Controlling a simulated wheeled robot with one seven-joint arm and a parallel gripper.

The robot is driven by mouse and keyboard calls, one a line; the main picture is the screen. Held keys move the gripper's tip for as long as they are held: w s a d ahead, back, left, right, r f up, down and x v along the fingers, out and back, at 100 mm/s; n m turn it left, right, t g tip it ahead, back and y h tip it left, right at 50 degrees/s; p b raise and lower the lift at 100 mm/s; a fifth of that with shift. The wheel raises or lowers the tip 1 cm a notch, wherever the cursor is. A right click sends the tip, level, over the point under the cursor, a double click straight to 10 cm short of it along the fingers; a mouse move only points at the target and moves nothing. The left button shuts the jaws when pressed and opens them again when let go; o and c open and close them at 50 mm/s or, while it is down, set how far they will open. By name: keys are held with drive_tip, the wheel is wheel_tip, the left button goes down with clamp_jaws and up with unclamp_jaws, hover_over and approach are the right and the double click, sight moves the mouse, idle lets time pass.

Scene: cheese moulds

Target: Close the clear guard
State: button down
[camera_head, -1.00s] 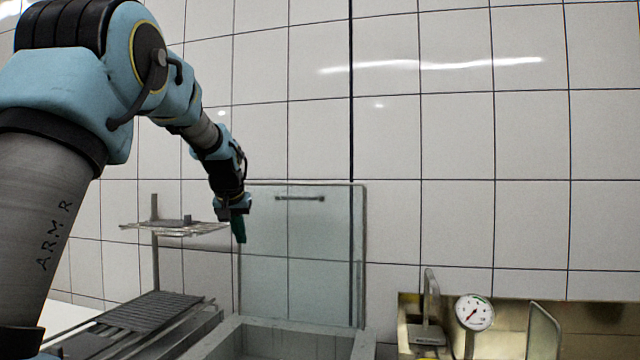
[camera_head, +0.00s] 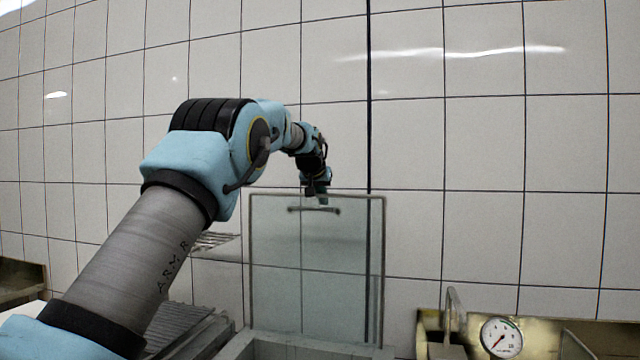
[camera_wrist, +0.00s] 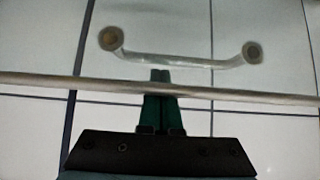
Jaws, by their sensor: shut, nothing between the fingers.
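The clear guard (camera_head: 335,270) stands upright, raised above a pale box-like frame (camera_head: 265,346) in the head view. Its bar handle (camera_head: 314,210) runs across near its top edge. The handle also shows large in the wrist view (camera_wrist: 180,61), with a round mount at each end. My gripper (camera_head: 322,199) is at the guard's top edge, close to the handle. In the wrist view the green fingers (camera_wrist: 160,100) are together and empty. Their tips lie just short of the handle bar, and the guard's edge (camera_wrist: 230,96) crosses the view at the fingers. I cannot tell whether anything touches.
A dial gauge (camera_head: 501,337) and a metal basin (camera_head: 432,322) are at the lower right. A wire rack (camera_head: 213,240) and a ribbed tray (camera_head: 175,322) are at the left, partly behind my arm. A tiled wall (camera_head: 480,150) closes off the back.

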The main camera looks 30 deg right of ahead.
drive_tip(key=shift+p+x, duration=0.3)
drive_tip(key=shift+x, duration=0.8)
drive_tip(key=shift+a+f+b, duration=0.1)
drive_tip(key=shift+b, duration=0.2)
